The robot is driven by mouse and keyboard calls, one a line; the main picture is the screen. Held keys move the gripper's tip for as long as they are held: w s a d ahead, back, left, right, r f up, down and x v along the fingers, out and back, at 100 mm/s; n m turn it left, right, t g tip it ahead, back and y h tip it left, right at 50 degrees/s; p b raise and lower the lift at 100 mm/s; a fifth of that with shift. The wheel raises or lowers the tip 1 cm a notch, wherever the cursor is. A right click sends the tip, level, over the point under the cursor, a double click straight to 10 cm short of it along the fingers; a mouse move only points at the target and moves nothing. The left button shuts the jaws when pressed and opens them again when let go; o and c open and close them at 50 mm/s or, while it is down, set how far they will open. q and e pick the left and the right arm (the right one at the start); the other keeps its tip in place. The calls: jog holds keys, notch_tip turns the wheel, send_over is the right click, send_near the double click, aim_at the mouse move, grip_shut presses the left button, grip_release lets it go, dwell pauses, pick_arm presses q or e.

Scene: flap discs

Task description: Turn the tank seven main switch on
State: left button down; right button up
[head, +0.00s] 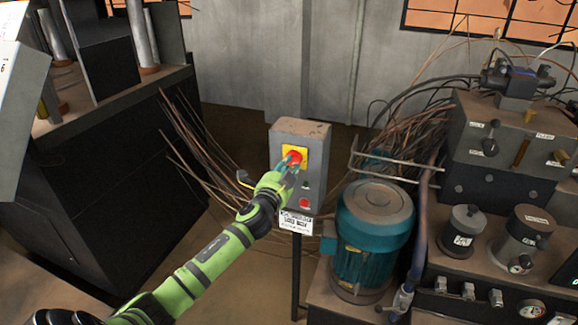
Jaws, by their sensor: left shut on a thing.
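The main switch is a red rotary knob (294,157) on a yellow plate (302,150), set on the front of a grey switch box (314,138) on a dark post. My left gripper (291,162) is at the knob, its fingers shut on it. The gripper hides part of the knob, so its exact angle is hard to tell. A red button (304,203) sits lower on the box. A white label plate (296,222) hangs below it, its text too small to read. My right gripper is not in view.
A teal motor (371,240) stands close to the right of the box. A bent metal rail (400,161) and hydraulic unit (500,150) are farther right. Loose wires and rods (200,150) spread behind. A large dark cabinet (110,170) is at the left.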

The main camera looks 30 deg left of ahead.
pick_arm(q)
jog(key=shift+r+m+p, duration=0.1)
jog(key=shift+m+p, duration=0.2)
jog(key=shift+m, duration=1.3)
jog(key=shift+a+m, duration=0.1)
jog(key=shift+m, duration=0.2)
jog(key=c, duration=1)
grip_release()
jog(key=shift+c, duration=0.2)
jog(key=v, duration=1.2)
